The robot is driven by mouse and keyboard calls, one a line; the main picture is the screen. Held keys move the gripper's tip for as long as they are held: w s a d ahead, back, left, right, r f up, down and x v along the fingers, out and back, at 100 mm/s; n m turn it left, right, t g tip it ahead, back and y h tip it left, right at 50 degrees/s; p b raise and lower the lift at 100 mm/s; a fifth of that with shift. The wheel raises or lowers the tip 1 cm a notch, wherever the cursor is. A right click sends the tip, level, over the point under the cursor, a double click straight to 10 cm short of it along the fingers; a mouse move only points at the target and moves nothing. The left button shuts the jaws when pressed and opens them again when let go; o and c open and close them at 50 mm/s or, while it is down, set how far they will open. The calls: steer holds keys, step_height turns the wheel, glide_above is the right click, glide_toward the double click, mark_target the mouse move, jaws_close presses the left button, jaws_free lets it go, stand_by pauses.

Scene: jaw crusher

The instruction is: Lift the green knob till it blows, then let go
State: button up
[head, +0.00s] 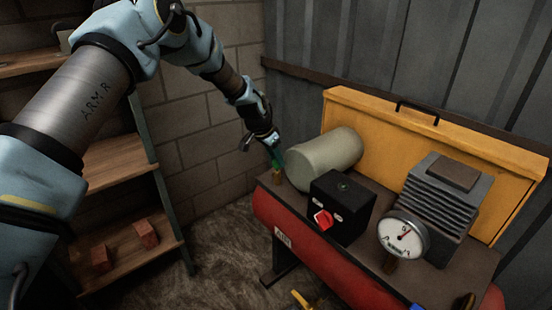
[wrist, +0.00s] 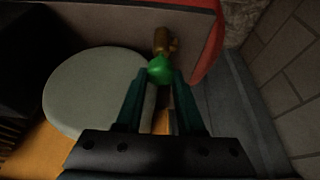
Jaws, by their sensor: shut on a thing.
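The green knob (wrist: 160,70) sits on a brass fitting (wrist: 163,40) at the edge of the machine's top plate, as the wrist view shows. My gripper (wrist: 159,79) has its two teal fingers on either side of the knob and is shut on it. In the head view my gripper (head: 276,160) reaches down to the left end of the machine. The brass fitting shows just below it there, and the knob is mostly hidden by the fingers. I cannot tell whether the knob is raised.
A black box with a red switch (head: 323,220), a round gauge (head: 403,235) and a finned block (head: 447,195) are further right. The red tank (head: 340,262) is below. Shelves (head: 120,165) stand at the left.

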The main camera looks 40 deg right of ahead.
jaws_close()
stand_by(0.8)
